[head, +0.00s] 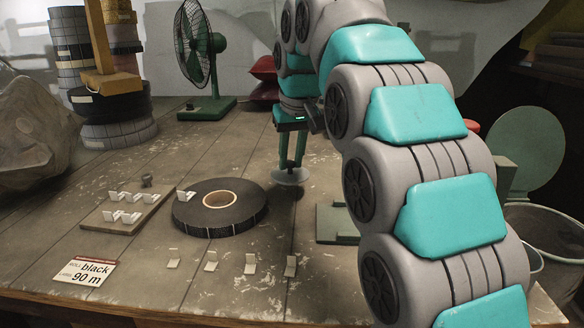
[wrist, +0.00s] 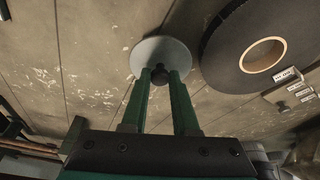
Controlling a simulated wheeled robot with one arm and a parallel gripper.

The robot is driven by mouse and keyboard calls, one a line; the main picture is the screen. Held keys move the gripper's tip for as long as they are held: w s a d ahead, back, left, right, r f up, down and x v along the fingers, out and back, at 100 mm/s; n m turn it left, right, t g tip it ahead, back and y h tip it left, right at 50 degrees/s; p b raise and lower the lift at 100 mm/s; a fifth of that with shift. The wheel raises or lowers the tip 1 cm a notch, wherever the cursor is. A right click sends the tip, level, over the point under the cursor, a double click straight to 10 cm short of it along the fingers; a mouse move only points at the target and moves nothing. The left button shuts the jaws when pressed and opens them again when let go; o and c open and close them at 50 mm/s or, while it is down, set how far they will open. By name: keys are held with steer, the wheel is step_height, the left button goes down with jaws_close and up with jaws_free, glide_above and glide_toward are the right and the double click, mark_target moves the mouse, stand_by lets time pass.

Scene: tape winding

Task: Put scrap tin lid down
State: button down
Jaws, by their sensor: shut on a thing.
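The scrap tin lid (head: 287,177) is a thin, round grey disc with a dark knob. It is at mid-table in the head view, right of the black tape roll, and lies flat or nearly so. It also shows in the wrist view (wrist: 149,52). My gripper (head: 291,163) comes straight down from above, its two green fingers shut on the knob; the fingers also show in the wrist view (wrist: 161,78). I cannot tell if the lid touches the table or hangs just above it.
The black tape roll (head: 240,207) lies close left of the lid. A small board (head: 126,216) holds several white clips; more stand along the front. A green base (head: 337,222) is to the right. A bin (head: 548,229) stands at far right. A green fan (head: 202,62) stands behind.

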mark_target(293, 162)
steer(key=shift+w+f, duration=0.1)
steer(key=shift+w, duration=0.6)
steer(key=shift+s+d+f, duration=0.1)
steer(key=shift+s+f, duration=0.05)
steer(key=shift+f, duration=1.55)
steer(key=shift+f, duration=0.15)
steer(key=c, duration=0.7)
jaws_free()
